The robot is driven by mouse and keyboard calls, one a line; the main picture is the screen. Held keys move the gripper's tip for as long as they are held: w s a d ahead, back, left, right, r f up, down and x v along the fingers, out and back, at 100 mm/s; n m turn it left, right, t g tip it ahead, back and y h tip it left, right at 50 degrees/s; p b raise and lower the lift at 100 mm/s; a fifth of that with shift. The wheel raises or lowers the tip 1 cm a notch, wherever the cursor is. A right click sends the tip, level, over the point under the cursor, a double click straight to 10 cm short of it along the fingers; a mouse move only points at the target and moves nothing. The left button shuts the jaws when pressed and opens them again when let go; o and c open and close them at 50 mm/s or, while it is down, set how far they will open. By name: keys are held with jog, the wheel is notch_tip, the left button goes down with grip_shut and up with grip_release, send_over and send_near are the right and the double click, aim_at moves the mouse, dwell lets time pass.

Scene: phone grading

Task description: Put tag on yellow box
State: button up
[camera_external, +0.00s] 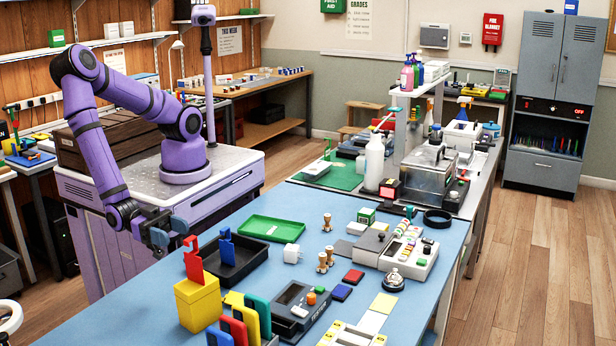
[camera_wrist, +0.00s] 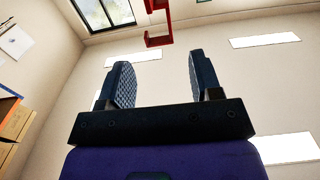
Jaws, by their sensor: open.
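The yellow box (camera_external: 198,305) stands at the near left of the blue table in the external view. A red upright piece (camera_external: 193,262) shows at its top; I cannot tell whether it sits in the box or behind it. A similar blue upright piece (camera_external: 226,248) stands at the black tray. I cannot tell for certain which piece is the tag. My gripper (camera_external: 168,234) is open and empty, beyond and left of the yellow box, near the table's left edge.
The black tray (camera_external: 256,266) and green tray (camera_external: 244,227) lie right of my gripper. Several coloured slabs stand in a row by a dark device (camera_external: 298,312). Small wooden stamps (camera_external: 326,262) and a bell (camera_external: 393,281) are farther right. Some blue tabletop is bare.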

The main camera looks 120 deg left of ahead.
jog(key=w+a+r+n+g+h, duration=0.1)
jog(key=w+a+r+g+h, duration=0.15)
jog(key=a+r+g, duration=0.5)
jog(key=w+a+r+g+h, duration=0.2)
jog(key=w+a+r, duration=0.1)
jog(key=a+r, duration=0.8)
jog(key=s+a+r+m+g, duration=0.1)
jog(key=s+a+r, duration=0.35)
jog(key=a, duration=0.25)
jog(key=s+a+r+g, duration=0.1)
jog(key=s+a+r, duration=0.2)
jog(key=s+a, duration=0.3)
jog(key=s+a+r+g+y, duration=0.1)
jog(key=s+a+y, duration=0.3)
jog(key=s+a, duration=0.9)
jog(key=shift+s+a+r, duration=0.25)
jog(key=shift+s+a, duration=0.1)
jog(key=shift+s, duration=0.2)
